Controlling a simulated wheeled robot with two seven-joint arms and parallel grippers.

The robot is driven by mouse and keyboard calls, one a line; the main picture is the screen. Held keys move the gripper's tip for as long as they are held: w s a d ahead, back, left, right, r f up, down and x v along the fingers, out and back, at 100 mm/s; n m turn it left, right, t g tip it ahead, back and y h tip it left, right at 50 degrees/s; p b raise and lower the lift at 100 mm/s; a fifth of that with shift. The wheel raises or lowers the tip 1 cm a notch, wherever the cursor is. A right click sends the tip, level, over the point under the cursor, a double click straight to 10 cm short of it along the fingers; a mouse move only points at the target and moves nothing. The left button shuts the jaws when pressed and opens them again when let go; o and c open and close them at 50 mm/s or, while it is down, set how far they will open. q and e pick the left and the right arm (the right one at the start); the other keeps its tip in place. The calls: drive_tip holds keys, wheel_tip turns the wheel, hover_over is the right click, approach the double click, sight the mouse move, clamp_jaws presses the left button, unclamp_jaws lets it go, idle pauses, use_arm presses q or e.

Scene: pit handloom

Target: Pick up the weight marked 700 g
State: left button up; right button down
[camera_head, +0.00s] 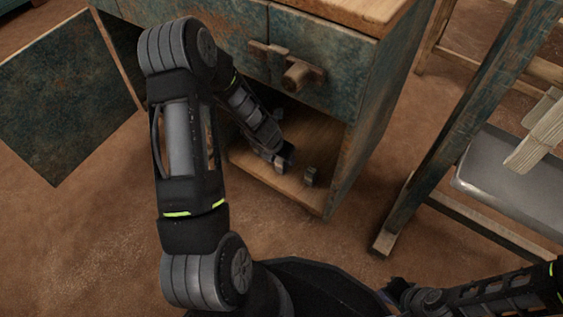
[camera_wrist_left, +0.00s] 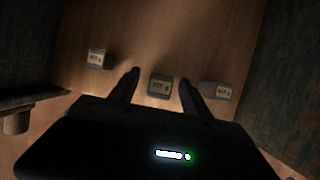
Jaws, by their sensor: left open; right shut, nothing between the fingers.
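Three small grey weights with pale labels stand on the wooden cabinet floor in the left wrist view: one at left (camera_wrist_left: 97,59), a middle weight (camera_wrist_left: 160,87), and a right weight (camera_wrist_left: 217,90). The labels are too small and dark to read, so I cannot tell which is 700 g. My left gripper (camera_wrist_left: 159,78) is open, its fingers on either side of the middle weight; contact cannot be judged. In the head view one weight (camera_head: 310,176) shows near the compartment's front edge, right of my left gripper (camera_head: 284,156). My right gripper (camera_head: 398,291) is shut and empty at the bottom.
My left arm reaches into the low open compartment of a worn blue-green cabinet (camera_head: 325,75). Its side wall (camera_head: 365,125) stands close on the right, with a drawer handle (camera_head: 296,75) above. An open door (camera_head: 60,100) is at left. A loom post (camera_head: 455,140) stands at right.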

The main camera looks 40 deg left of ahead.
use_arm(q)
drive_tip(key=shift+c, duration=0.2)
clamp_jaws()
idle(0.3)
idle(0.8)
